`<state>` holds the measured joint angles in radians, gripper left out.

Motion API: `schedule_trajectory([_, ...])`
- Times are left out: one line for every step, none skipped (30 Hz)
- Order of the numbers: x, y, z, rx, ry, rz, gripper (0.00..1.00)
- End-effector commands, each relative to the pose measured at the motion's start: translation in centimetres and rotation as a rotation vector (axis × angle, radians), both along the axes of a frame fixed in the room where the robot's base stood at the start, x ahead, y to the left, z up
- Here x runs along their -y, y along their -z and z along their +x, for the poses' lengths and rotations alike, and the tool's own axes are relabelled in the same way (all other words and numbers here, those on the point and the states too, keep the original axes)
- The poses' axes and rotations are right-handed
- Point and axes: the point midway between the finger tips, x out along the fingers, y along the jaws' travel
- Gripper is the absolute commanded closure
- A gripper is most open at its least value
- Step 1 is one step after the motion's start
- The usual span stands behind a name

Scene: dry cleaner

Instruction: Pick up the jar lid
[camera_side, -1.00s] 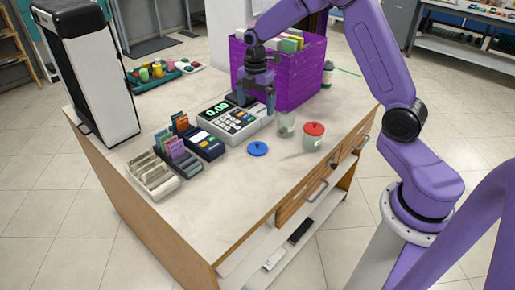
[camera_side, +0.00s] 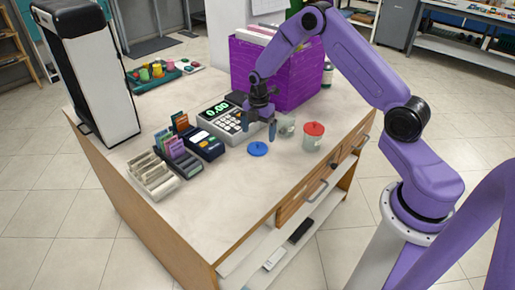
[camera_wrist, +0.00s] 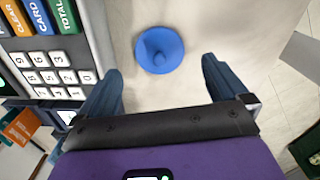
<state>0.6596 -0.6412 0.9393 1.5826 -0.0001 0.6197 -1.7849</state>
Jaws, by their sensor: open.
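A blue jar lid (camera_side: 258,149) with a small knob lies flat on the counter, in front of the calculator-like register. It also shows in the wrist view (camera_wrist: 159,50), beyond and between my fingertips. My gripper (camera_side: 260,132) is open and empty, with its fingers pointing down, above the counter close to the lid; in the wrist view the fingers (camera_wrist: 160,82) stand wide apart. An open glass jar (camera_side: 286,127) stands just right of my gripper. A second jar (camera_side: 313,138) with a red lid stands further right.
The register (camera_side: 222,117) with its keypad sits just left of my gripper. A purple crate (camera_side: 300,75) of files stands behind. Card holders (camera_side: 165,170) sit to the left. The front of the counter (camera_side: 225,215) is clear.

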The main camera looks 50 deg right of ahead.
Motion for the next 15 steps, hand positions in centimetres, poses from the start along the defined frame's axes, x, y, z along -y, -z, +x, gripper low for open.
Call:
schedule_trajectory([0.0, 0.3, 0.0, 0.0, 0.0, 0.0, 0.0])
schedule_trajectory([0.0, 0.4, 0.0, 0.0, 0.0, 0.0, 0.0])
schedule_trajectory([0.0, 0.5, 0.0, 0.0, 0.0, 0.0, 0.0])
schedule_trajectory([0.0, 0.7, 0.0, 0.0, 0.0, 0.0, 0.0])
schedule_trajectory([-0.1, 0.9, 0.0, -0.001, 0.0, 0.0, 0.0])
schedule_trajectory([-0.1, 1.3, 0.0, -0.002, 0.0, 0.0, 0.0])
schedule_trajectory([-0.1, 1.6, 0.0, -0.002, 0.0, 0.0, 0.0])
schedule_trajectory([-0.2, 2.0, 0.0, -0.002, 0.0, 0.0, 0.0])
schedule_trajectory([-0.3, 2.6, 0.0, -0.003, -0.001, 0.0, 0.0])
schedule_trajectory([-0.4, 3.0, 0.0, -0.003, -0.001, 0.0, 0.0])
schedule_trajectory([-0.4, 3.5, 0.0, -0.003, -0.002, 0.0, 0.0])
schedule_trajectory([-0.5, 4.0, 0.0, -0.002, -0.001, 0.0, 0.0])
schedule_trajectory([-0.4, 4.3, 0.0, -0.002, 0.0, 0.0, 0.0])
schedule_trajectory([-0.4, 4.7, 0.0, -0.002, 0.0, 0.0, 0.0])
schedule_trajectory([-0.4, 5.0, 0.0, -0.001, 0.0, 0.0, 0.0])
